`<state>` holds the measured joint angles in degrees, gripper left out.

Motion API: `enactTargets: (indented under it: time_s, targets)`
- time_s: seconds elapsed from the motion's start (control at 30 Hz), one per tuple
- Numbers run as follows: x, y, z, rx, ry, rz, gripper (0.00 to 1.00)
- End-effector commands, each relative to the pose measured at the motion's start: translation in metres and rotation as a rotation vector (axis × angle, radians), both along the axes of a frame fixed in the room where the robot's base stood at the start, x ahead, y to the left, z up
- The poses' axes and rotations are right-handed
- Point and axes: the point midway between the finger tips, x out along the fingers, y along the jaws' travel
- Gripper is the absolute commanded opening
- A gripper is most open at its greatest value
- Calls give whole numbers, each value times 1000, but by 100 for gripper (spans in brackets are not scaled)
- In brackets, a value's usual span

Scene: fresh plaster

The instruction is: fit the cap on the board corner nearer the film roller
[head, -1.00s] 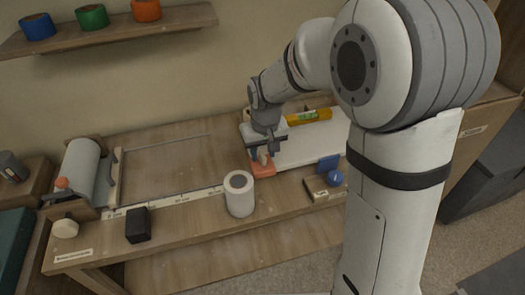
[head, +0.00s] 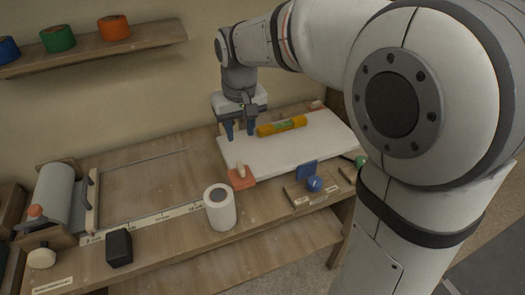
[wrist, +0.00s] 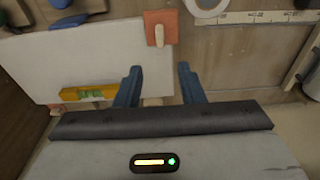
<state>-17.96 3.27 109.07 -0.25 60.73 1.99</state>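The orange-red cap (head: 241,178) with a pale peg handle sits at the near-left corner of the white board (head: 285,151). It also shows in the wrist view (wrist: 151,27), overlapping the board's corner and edge. Whether it is fully seated I cannot tell. The film roller (head: 55,196), a grey-white roll with a handle, stands at the left end of the bench, on the cap's side of the board. My gripper (head: 240,135) is open and empty, raised over the board's left end behind the cap. Its two blue fingers (wrist: 160,85) stand apart with nothing between them.
A yellow level (head: 282,126) lies on the board. A white roll (head: 220,208) stands left of the cap, and a black block (head: 119,248) farther left. A blue piece (head: 307,170) stands at the front edge. A shelf (head: 110,42) with tape rolls hangs behind.

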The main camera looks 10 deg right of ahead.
Motion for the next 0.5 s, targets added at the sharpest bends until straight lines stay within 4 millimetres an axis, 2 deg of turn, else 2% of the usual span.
enactTargets:
  time_s: [0.13,0.23,0.4,0.5]
  targets:
    - [-7,-10,3,2,-8,-14,35]
    - [-27,-34,6,7,-25,-50,35]
    - [-87,-88,1,15,-72,-147,35]
    - [-123,-112,-8,18,-97,-201,35]
